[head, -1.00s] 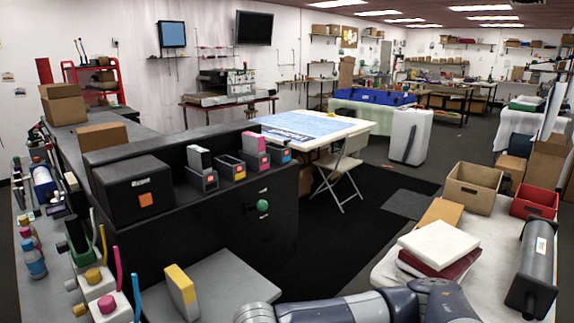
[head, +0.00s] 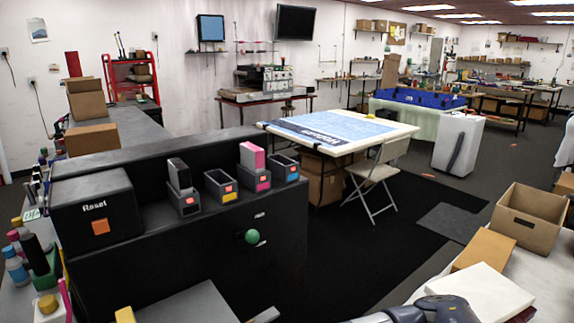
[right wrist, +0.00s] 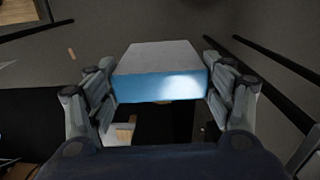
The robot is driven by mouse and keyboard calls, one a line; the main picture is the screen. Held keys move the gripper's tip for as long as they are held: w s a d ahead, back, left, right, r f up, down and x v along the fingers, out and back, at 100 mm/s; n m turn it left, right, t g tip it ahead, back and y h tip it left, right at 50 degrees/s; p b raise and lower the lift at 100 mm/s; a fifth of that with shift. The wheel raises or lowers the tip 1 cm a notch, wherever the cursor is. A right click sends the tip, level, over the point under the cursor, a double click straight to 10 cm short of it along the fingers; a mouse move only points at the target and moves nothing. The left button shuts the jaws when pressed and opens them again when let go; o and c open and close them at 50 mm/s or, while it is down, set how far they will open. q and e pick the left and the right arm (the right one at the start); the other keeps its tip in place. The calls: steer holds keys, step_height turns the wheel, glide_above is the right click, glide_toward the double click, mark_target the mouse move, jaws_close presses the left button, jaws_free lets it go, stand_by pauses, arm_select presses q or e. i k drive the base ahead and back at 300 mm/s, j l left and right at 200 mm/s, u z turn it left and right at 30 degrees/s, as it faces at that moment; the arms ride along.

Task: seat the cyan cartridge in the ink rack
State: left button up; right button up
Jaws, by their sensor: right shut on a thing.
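The ink rack is a row of dark holders on a black cabinet in the head view. The holder with the blue label (head: 285,168) at the right end is empty. A magenta cartridge (head: 252,158) stands in the holder beside it. The holder with the yellow-orange label (head: 221,187) is empty, and a black cartridge (head: 179,174) stands in the left one. In the right wrist view my right gripper (right wrist: 162,80) is shut on the cyan cartridge (right wrist: 160,86), a grey block with a blue face, clear of the rack. The left gripper is not in view.
The black cabinet (head: 180,255) has a green knob (head: 252,237) on its front. A black box (head: 96,208) stands left of the rack. A yellow cartridge (head: 125,314) is cut off at the bottom edge. A folding chair (head: 377,172) stands behind right, with dark floor before it.

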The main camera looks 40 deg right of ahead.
mark_target(112, 185)
steer(key=i+l+u, duration=0.1)
steer(key=l, duration=0.4)
steer(key=i+l+u, duration=0.1)
steer(key=l, duration=0.45)
steer(key=i+l, duration=0.2)
steer(key=l, duration=0.35)
steer(key=i+l+u, duration=0.15)
steer(key=l, duration=0.4)
